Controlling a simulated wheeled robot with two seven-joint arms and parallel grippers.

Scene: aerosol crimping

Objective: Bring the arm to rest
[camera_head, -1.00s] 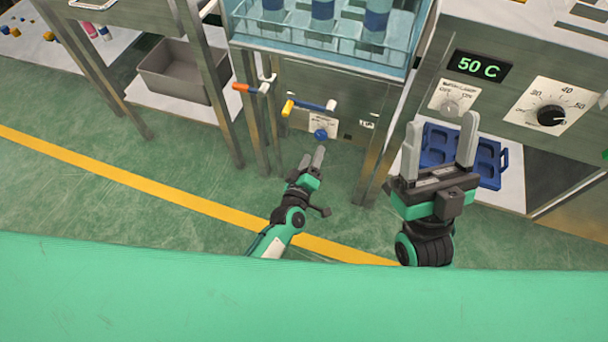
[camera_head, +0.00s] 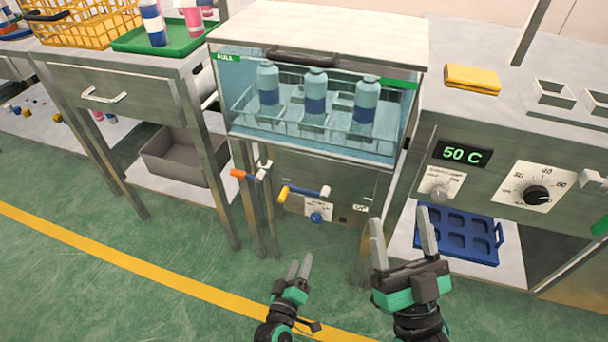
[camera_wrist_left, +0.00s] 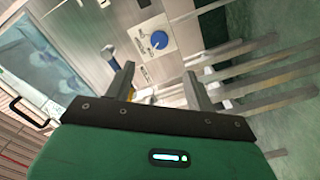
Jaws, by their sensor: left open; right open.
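My left gripper (camera_head: 299,267) is open and empty, low in front of the water tank's lower panel in the head view. In the left wrist view its two fingers (camera_wrist_left: 160,88) stand apart with nothing between them, and the blue knob (camera_wrist_left: 159,40) shows beyond them. My right gripper (camera_head: 402,235) is open and empty, in front of the blue moulded tray (camera_head: 455,237). Neither gripper touches anything that I can see.
The glass tank (camera_head: 235,95) holds several bottles in a wire rack. Valves with an orange handle (camera_head: 241,174) and a yellow handle (camera_head: 283,194) stick out below. A grey bin (camera_head: 170,165) sits on a low shelf. The green floor (camera_head: 90,285) is clear.

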